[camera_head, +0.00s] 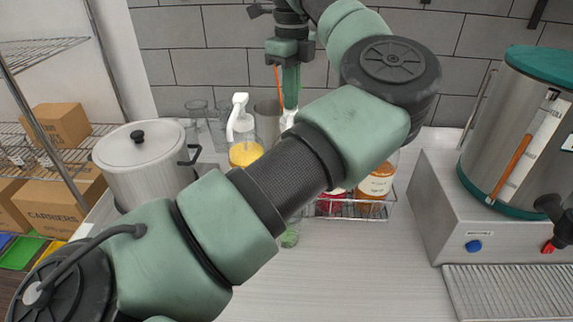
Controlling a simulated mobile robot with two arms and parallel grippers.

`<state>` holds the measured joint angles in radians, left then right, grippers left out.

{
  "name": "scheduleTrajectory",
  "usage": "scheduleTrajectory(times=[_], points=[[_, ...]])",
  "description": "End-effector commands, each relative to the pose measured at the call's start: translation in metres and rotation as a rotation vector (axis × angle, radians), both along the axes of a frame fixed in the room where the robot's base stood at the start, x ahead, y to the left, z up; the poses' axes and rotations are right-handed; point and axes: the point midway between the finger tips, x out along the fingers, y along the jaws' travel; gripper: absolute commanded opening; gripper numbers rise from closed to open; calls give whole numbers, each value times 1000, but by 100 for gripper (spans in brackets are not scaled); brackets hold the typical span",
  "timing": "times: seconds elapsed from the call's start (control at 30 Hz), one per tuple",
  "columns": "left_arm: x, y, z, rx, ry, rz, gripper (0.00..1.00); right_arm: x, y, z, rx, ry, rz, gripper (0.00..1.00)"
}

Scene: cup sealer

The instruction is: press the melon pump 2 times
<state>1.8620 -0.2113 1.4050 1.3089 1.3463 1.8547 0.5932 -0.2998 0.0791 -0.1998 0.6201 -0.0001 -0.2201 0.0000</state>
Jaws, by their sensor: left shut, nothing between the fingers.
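My left arm crosses the middle of the head view. Its gripper (290,106) points down and is shut, with its tips at or just above a white pump top (287,119); I cannot tell whether they touch. The bottle under that top is hidden behind my arm. A bottle of yellow syrup (245,153) with a white pump (239,118) stands to the left. I cannot read which pump is melon. A small green item (290,238) shows partly below my arm. My right gripper is not in view.
A wire rack (357,209) holds a labelled orange-red bottle (377,183) and a red one. A lidded steel pot (143,165) stands left, near glasses (197,108). A dispenser (515,130) on a steel base stands right. The front counter is clear.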

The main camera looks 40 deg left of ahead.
Motion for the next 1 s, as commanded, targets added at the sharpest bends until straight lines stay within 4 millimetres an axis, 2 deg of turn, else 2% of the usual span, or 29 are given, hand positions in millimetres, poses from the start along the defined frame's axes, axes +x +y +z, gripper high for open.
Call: scheduleTrajectory(times=[0.07, 0.37, 1.0], points=[[-1, -1, -8, -4, 6, 1, 0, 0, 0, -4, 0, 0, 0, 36], [-1, -1, -6, -6, 7, 1, 0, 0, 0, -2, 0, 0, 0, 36], [0, -1, 38, -4, 4, 0, 0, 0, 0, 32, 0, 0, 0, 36]])
